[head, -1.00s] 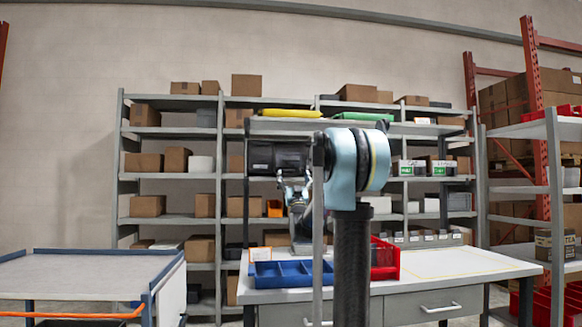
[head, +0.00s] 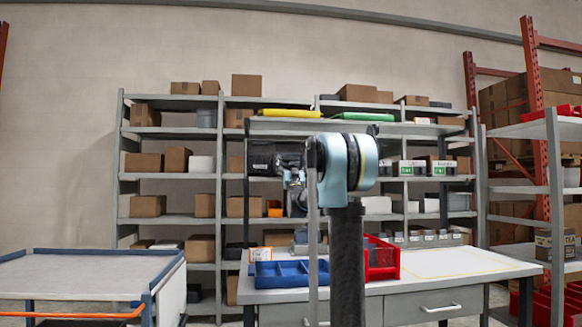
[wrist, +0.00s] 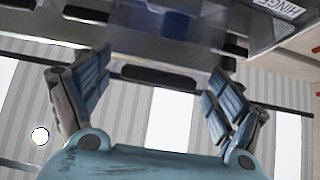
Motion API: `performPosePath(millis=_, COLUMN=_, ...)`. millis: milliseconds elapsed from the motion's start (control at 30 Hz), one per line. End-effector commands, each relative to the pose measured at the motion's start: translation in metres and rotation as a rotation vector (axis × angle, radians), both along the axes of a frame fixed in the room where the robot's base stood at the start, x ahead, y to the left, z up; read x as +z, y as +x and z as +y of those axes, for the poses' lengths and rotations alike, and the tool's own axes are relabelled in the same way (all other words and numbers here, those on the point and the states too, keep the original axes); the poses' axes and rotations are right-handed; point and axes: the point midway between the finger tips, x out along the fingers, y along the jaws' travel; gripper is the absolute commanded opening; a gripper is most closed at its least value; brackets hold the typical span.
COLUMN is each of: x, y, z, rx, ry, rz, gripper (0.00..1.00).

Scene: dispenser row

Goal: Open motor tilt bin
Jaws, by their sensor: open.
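My gripper (wrist: 158,72) is open in the wrist view, with its two blue-grey fingers spread apart and nothing between them. A grey bin (wrist: 140,48) is just beyond the fingertips, with something blue and shiny showing at its top. A bin with a label reading HINGE (wrist: 275,12) is at the upper right. No motor label is readable, so I cannot tell which bin is the motor one. In the head view, a row of grey labelled bins (head: 432,238) stands at the back of the workbench. My arm hides part of this row and the gripper's contact area.
The white workbench (head: 460,264) carries a blue divided tray (head: 284,274) and a red bin (head: 382,258). Its right side is clear. A grey cart (head: 80,272) stands at the left. Shelves with boxes (head: 150,206) are behind, and a rack (head: 552,180) is at the right.

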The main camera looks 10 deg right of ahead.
Motion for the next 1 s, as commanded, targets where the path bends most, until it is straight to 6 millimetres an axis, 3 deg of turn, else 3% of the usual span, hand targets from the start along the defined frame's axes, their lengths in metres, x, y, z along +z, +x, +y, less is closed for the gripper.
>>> performPosePath(millis=33, x=0.000, y=0.000, z=0.000, rx=0.000, ry=0.000, rz=0.000, gripper=0.80)
performPosePath(millis=200, x=0.000, y=0.000, z=-0.001, rx=-0.001, ry=-0.001, rz=0.000, gripper=0.41)
performPosePath(millis=300, x=0.000, y=0.000, z=-0.002, rx=-0.001, ry=0.000, rz=0.000, gripper=0.23)
performPosePath(millis=800, x=0.027, y=0.012, z=-0.002, rx=-0.002, ry=-0.001, rz=0.103, gripper=0.23)
performPosePath(millis=1000, x=0.028, y=0.012, z=-0.002, rx=-0.001, ry=0.000, rz=0.102, gripper=0.23)
